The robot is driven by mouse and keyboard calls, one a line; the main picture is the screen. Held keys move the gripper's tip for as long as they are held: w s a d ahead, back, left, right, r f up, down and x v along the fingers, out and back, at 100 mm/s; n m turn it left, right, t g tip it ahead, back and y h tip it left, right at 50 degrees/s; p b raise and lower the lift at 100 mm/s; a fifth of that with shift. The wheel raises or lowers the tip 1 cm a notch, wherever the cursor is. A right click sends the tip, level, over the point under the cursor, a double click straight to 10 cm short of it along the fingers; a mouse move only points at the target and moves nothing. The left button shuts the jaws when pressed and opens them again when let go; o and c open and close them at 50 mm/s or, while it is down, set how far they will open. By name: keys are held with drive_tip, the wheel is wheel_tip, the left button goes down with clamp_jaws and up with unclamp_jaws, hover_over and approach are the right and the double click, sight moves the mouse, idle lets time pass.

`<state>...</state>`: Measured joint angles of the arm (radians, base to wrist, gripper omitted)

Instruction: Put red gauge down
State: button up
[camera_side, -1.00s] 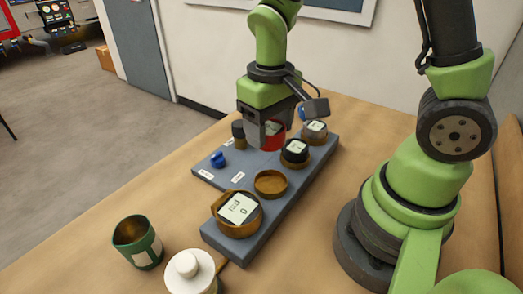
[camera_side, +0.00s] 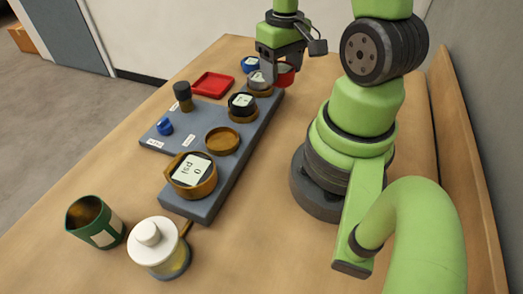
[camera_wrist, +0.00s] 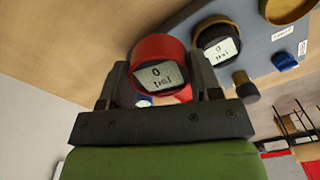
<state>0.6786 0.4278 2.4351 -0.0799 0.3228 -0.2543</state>
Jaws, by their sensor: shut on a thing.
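My gripper (camera_side: 276,72) is shut on the red gauge (camera_side: 287,75); its white face reads 0 psi in the wrist view (camera_wrist: 160,42). In the side view the gauge is at the far right end of the grey board, close to a grey gauge (camera_side: 259,82) and partly covered by my fingers. I cannot tell whether its underside touches anything. A small red tray (camera_side: 212,76) lies empty on the table left of the board's far end.
A green cup (camera_side: 95,222) and white-lidded jar (camera_side: 158,262) stand in front.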

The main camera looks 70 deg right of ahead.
sight(292, 121)
drive_tip(key=shift+m, duration=0.6)
drive_tip(key=shift+s+d+f, duration=0.15)
drive_tip(key=shift+s+f, duration=0.35)
drive_tip(key=shift+f, duration=1.3)
drive_tip(key=shift+s+d+f, duration=0.2)
drive_tip(key=shift+s+f, duration=0.35)
drive_tip(key=shift+f, duration=1.25)
drive_tip(key=shift+s+d+f, duration=0.15)
drive_tip(key=shift+s+f, duration=0.35)
drive_tip(key=shift+f, duration=1.3)
drive_tip(key=o, duration=1)
drive_tip(key=shift+f, duration=0.15)
